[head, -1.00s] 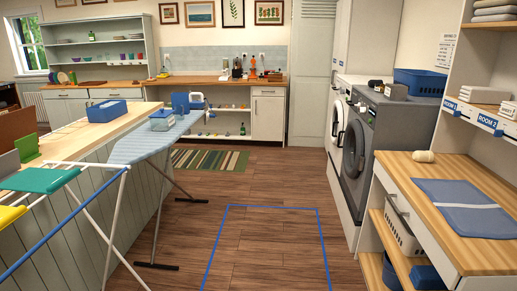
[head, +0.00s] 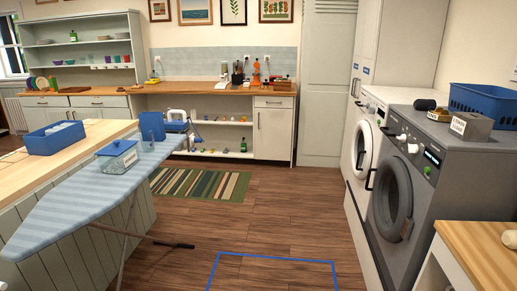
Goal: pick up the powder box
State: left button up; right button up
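I cannot tell for sure which thing is the powder box. A small grey box with a white label (head: 472,126) stands on top of the grey washing machine (head: 425,125), in front of a blue basket. A clear container with a blue lid and a white label (head: 117,156) stands on the blue ironing board (head: 75,193). The label text is too small to read. Neither of my grippers is in view.
A blue basket (head: 484,103) and a dark rolled item (head: 425,105) are also on the machine. A blue crate (head: 55,137) sits on the wooden counter at left.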

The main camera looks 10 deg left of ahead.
aim_at(154, 121)
jog(key=i+u, duration=0.2)
jog(key=i, duration=0.5)
jog(key=i+u, duration=0.15)
jog(key=i, duration=0.5)
jog(key=i+l+u, duration=0.2)
jog(key=i, duration=0.5)
